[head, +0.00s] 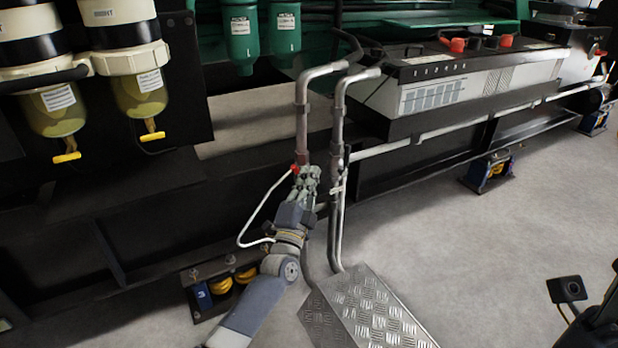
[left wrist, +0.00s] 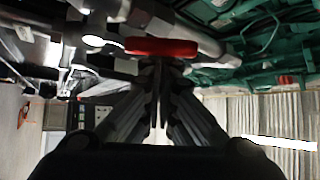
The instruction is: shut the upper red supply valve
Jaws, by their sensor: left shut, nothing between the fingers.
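The upper red supply valve shows in the head view as a small red handle (head: 295,169) on the left grey vertical pipe (head: 302,110), mostly hidden behind my gripper. In the left wrist view the red handle (left wrist: 161,47) lies crosswise just beyond the fingertips. My left gripper (head: 305,176) is at the pipe, right by the valve. Its fingers (left wrist: 158,66) are shut with nothing between them, the tips close to the red handle. I cannot tell whether they touch it. My right gripper is not in view.
A second grey pipe (head: 338,120) stands just right of the valve pipe. A metal tread plate (head: 365,310) lies below. Yellow-bowled filters (head: 140,95) hang at upper left. A grey battery box (head: 470,80) sits at the back right. Open floor (head: 490,250) lies to the right.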

